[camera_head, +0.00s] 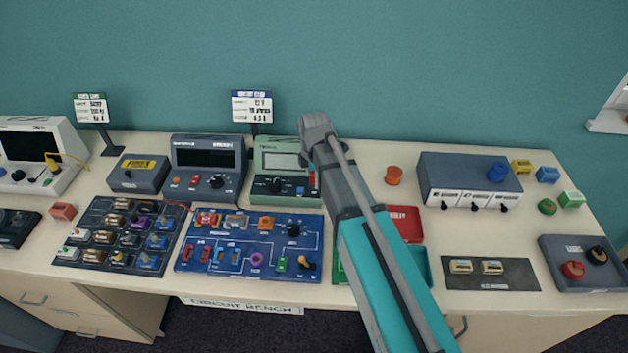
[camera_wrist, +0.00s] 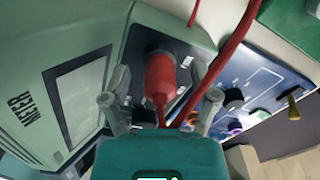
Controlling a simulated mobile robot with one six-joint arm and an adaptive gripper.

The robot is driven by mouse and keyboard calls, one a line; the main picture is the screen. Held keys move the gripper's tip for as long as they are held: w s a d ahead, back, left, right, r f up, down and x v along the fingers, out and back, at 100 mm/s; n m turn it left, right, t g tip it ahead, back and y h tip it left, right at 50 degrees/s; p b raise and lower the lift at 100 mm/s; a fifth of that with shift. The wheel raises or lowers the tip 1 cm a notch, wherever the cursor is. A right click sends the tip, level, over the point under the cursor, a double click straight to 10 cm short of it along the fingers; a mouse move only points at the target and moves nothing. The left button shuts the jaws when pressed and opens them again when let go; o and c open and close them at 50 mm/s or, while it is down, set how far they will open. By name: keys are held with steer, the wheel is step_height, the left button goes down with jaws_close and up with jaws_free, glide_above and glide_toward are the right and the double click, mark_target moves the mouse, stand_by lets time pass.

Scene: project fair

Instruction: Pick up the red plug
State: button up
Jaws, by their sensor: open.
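The red plug (camera_wrist: 160,78) stands in the front panel of the green meter (camera_wrist: 78,85), with a red cable running from it in the wrist view. In the head view a small red part of the plug (camera_head: 311,179) shows at the right side of the green meter (camera_head: 262,160). My gripper (camera_wrist: 160,99) is open, with one finger on each side of the plug; I cannot tell whether either touches it. In the head view my gripper (camera_head: 306,155) is over the meter's right side, and my arm hides part of the bench behind it.
A blue circuit board (camera_head: 215,262) lies in front of the meter, and a dark grey instrument (camera_head: 206,150) stands to its left. A sign (camera_head: 252,105) stands behind. A grey box (camera_head: 470,178) and an orange knob (camera_head: 394,175) are to the right. Some bench top there is clear.

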jaws_close()
stand_by(0.5)
steer(key=shift+r, duration=0.1)
step_height(320, 180, up, 3)
steer(key=p, duration=0.2)
steer(key=shift+f+p, duration=0.2)
steer(key=shift+p, duration=0.15)
steer(key=s+d+r+p, duration=0.6)
steer(key=s+r+p, duration=0.4)
steer(key=s, duration=0.2)
steer(key=shift+s+d, duration=0.2)
steer(key=shift+d, duration=0.1)
stand_by(0.4)
